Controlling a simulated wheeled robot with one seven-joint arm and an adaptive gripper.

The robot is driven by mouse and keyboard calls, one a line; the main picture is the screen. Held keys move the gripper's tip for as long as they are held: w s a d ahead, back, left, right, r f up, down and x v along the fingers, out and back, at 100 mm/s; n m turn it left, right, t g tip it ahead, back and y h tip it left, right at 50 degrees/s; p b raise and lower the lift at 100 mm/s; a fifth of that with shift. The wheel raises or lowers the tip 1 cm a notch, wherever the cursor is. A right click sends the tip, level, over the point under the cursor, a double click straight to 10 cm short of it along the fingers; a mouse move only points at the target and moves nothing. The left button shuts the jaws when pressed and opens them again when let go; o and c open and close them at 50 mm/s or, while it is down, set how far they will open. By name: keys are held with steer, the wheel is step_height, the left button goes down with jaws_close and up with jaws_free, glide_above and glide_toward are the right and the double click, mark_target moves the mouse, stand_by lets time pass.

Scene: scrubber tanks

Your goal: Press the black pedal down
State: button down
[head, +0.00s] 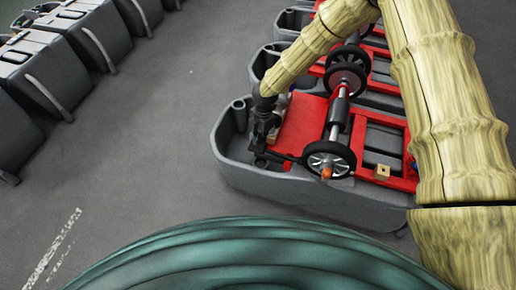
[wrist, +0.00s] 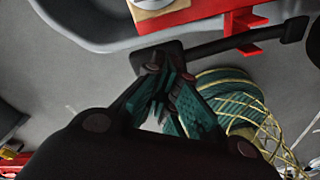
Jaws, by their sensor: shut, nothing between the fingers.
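The black pedal (wrist: 148,53) shows in the wrist view as a dark flat pad on a black lever arm running right below a red frame. In the head view its dark lever (head: 284,156) shows at the left front of the red frame. My gripper (wrist: 166,68) is shut and empty, with its fingertips over the pad, hiding part of it. I cannot tell whether they touch it. In the head view my gripper (head: 262,145) points down at the left end of the lever, and its fingertips are hard to make out.
The red frame (head: 299,130), with black wheels (head: 328,160) and a shaft, sits in a grey tank (head: 300,194) whose raised rim surrounds it. More such units stand behind. Dark grey tanks (head: 72,30) line the left. The grey floor (head: 150,130) between is clear.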

mark_target(266, 143)
steer(key=shift+a+f, duration=0.1)
steer(key=shift+f, duration=0.6)
steer(key=shift+f+b, duration=1.1)
steer(key=shift+f, duration=0.6)
steer(key=shift+s+f, duration=0.1)
steer(key=shift+f, duration=0.2)
steer(key=shift+s+f, duration=0.2)
steer(key=shift+s, duration=0.05)
steer(key=shift+s+f+b, duration=0.1)
steer(key=shift+b, duration=0.2)
steer(key=shift+w+d+r+p, duration=0.25)
steer(key=shift+w+d, duration=0.3)
steer(key=shift+d, duration=0.15)
steer(key=shift+w+d+r+p, duration=0.1)
steer(key=shift+w+d+r, duration=0.1)
steer(key=shift+w+d, duration=0.45)
steer(key=shift+d, duration=0.1)
steer(key=shift+r, duration=0.1)
